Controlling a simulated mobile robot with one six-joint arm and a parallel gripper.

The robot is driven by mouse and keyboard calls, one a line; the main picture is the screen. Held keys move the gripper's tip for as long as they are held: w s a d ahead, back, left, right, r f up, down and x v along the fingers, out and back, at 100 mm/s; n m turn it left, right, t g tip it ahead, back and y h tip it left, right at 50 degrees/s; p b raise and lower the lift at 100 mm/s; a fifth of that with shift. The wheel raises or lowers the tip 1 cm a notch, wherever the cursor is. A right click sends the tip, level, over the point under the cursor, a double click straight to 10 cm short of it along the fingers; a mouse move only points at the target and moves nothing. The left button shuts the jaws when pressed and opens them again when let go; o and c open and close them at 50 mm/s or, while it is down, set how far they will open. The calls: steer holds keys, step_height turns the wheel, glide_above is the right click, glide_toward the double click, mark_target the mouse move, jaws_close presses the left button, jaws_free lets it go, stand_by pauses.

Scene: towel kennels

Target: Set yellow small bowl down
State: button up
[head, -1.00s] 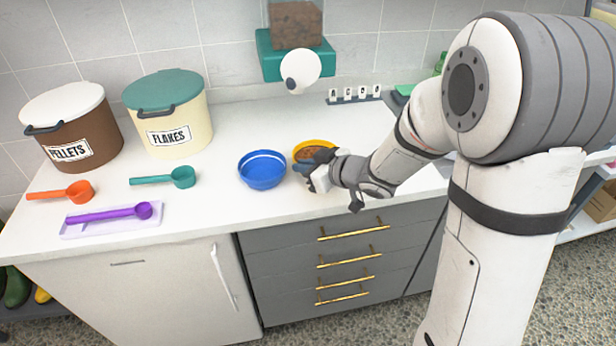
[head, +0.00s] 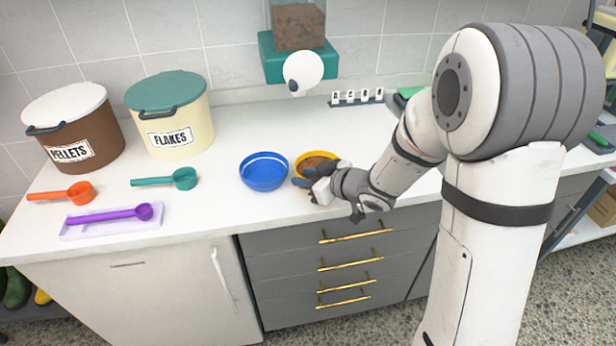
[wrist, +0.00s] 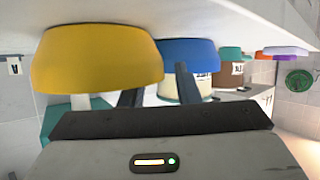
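The yellow small bowl (head: 303,160), with brown food in it, is on the white counter just right of the blue bowl (head: 263,172). My gripper (head: 302,177) is at the bowl's near side. In the wrist view, which is upside down, the yellow bowl (wrist: 97,62) appears level with its base at the counter surface. The two dark fingers (wrist: 159,88) stand spread apart. One finger's tip is partly hidden by the bowl's edge, and the other is outside it. My gripper partly hides the bowl's near side in the head view.
A teal dispenser (head: 275,64) with a white round knob hangs behind the bowls. Counter is clear between scoops and blue bowl.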

steer(key=shift+r, duration=0.15)
steer(key=shift+s+d+r, duration=0.15)
steer(key=shift+s+d, duration=0.05)
steer(key=shift+d, duration=0.15)
steer(key=s+d+r+m+h+p, duration=0.1)
steer(key=s+d+r+m+h, duration=0.2)
steer(key=d, duration=0.4)
steer(key=s+d+r+m+t+h, duration=0.1)
steer(key=d+r+m+h, duration=0.1)
steer(key=d+h, duration=0.35)
steer(key=s+d+r+m+h+p, duration=0.1)
steer(key=s+d+r+m+h, duration=0.2)
steer(key=d, duration=0.6)
steer(key=s+a+m+g, duration=0.2)
steer(key=s+g, duration=0.4)
steer(key=s, duration=0.9)
steer(key=shift+s+a+m+g+y, duration=0.15)
steer(key=shift+s+m+g+y, duration=0.25)
steer(key=shift+m, duration=0.3)
steer(key=shift+f, duration=0.1)
